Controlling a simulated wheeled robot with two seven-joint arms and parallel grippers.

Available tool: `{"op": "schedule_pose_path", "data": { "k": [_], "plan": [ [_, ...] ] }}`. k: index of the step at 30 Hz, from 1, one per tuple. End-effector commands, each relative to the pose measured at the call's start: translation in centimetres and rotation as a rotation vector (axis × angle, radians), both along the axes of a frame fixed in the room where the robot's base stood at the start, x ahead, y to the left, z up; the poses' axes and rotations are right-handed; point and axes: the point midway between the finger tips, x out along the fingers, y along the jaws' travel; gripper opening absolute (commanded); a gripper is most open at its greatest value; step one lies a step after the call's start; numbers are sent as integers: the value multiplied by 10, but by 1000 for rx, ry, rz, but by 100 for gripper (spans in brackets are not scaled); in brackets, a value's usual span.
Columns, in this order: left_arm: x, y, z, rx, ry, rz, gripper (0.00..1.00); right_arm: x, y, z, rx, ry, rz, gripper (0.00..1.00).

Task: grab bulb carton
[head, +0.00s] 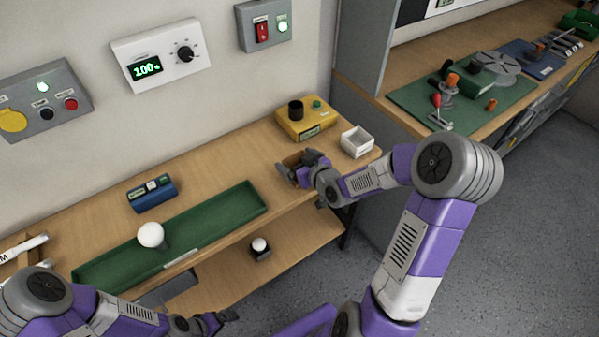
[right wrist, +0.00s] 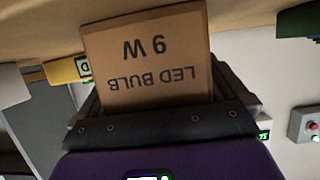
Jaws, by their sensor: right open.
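The bulb carton (right wrist: 148,62) is a brown cardboard box printed "LED BULB 9 W", upside down in the right wrist view. It fills the middle of that view, in front of my right gripper's dark palm and between its fingers. In the head view the carton (head: 292,160) is a small brown patch on the bench, mostly hidden by my right gripper (head: 298,168). The right gripper is open around the carton; contact with the fingers cannot be made out. My left gripper (head: 215,320) is low at the bottom of the head view, its jaws unclear.
A yellow box (head: 306,122) with a black socket stands behind the right gripper, and a white open bin (head: 356,142) to its right. A green tray (head: 205,228) with a white bulb (head: 151,235) lies left. A blue device (head: 152,194) stands behind the tray.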

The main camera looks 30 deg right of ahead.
Motion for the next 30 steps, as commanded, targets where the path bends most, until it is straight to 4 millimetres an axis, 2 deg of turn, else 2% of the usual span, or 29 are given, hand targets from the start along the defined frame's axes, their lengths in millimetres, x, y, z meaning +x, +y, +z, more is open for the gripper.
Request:
{"op": "schedule_pose_path", "data": {
  "k": [7,15,17,25,30],
  "plan": [
    [0,0,0,0,0,0,100,2,0,0,-1,0,0,100],
    [0,0,0,0,0,0,100,2,0,0,0,0,0,60],
    [0,0,0,0,0,0,100,2,0,0,0,0,0,53],
    [0,0,2,0,0,0,100,2,0,5,-1,0,0,53],
    [0,0,15,0,0,0,100,2,0,35,-3,-3,-1,53]
  ]
}}
